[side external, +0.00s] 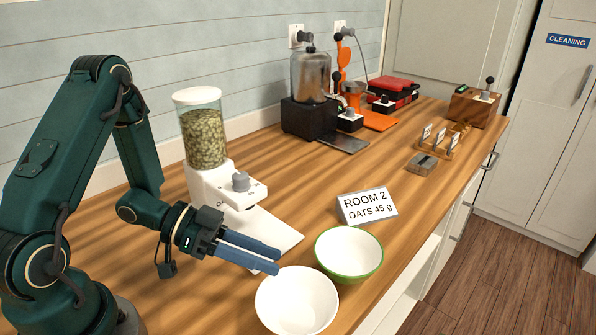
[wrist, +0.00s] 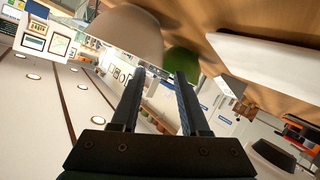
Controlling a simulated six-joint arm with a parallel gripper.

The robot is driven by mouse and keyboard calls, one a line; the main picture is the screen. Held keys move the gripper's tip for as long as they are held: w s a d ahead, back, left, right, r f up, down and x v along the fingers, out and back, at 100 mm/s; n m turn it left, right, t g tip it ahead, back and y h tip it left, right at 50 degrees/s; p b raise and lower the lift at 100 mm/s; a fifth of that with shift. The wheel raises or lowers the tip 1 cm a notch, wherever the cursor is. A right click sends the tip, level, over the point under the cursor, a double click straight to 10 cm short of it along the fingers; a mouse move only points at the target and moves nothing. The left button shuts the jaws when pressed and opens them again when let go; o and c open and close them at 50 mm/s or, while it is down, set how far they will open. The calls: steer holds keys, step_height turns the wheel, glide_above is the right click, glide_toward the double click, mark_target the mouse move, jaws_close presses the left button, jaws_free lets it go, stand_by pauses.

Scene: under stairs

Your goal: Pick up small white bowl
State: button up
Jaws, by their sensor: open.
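A plain white bowl (side external: 297,302) stands upright and empty at the near edge of the wooden counter. It shows from its outside at the top of the wrist view (wrist: 128,36). A second bowl (side external: 348,254), white inside with a green rim, stands just behind it to the right; its green outside shows in the wrist view (wrist: 183,61). My gripper (side external: 277,262) is open and empty. In the side view its fingertips appear just above and behind the white bowl's far rim, not visibly touching it. In the wrist view the fingers (wrist: 160,72) point towards the two bowls.
An oat dispenser (side external: 203,135) with a white base stands right behind my gripper. A sign (side external: 367,207) reading "ROOM 2 OATS 45 g" stands behind the green-rimmed bowl. A grinder (side external: 310,90) and a small grey block (side external: 422,165) are farther back. Bare counter lies between them.

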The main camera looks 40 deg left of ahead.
mark_target(292, 268)
steer(key=shift+x, duration=2.25)
steer(key=shift+c, duration=0.3)
jaws_close()
